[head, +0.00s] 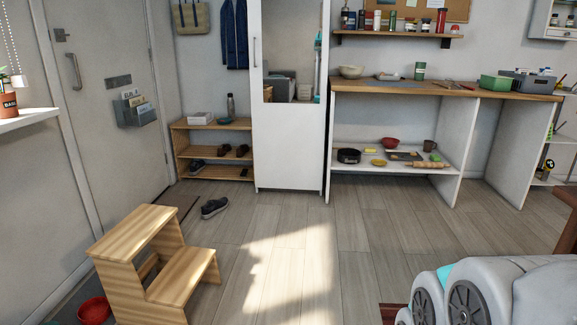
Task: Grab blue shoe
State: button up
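A dark shoe with a pale sole (214,207) lies on the floor in front of the wooden shoe rack (213,126); it looks grey-blue, but its colour is hard to tell. Another dark shoe (197,165) rests on the rack's lower part at the left. A pair of small dark brown shoes (234,151) sits on the rack's middle shelf. No shoe is clearly blue at this size. My gripper is not in view; only white and grey parts of my own body show at the lower right.
A wooden step stool (152,262) stands at the left front, with a red bowl (94,310) beside it. A tall white cabinet (290,150) stands right of the rack. The middle floor (300,235) is clear.

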aim_at(214, 207)
jog(key=i+u, duration=0.1)
jog(key=i, duration=2.05)
jog(key=i+j+u, duration=0.1)
jog(key=i+u, duration=0.2)
jog(key=i, duration=0.6)
jog(key=i+l+u, duration=0.15)
jog(key=i+u, duration=0.15)
jog(key=i, duration=0.65)
jog(key=i+j, duration=0.85)
jog(key=i+l+z, duration=0.05)
jog(key=i, duration=0.05)
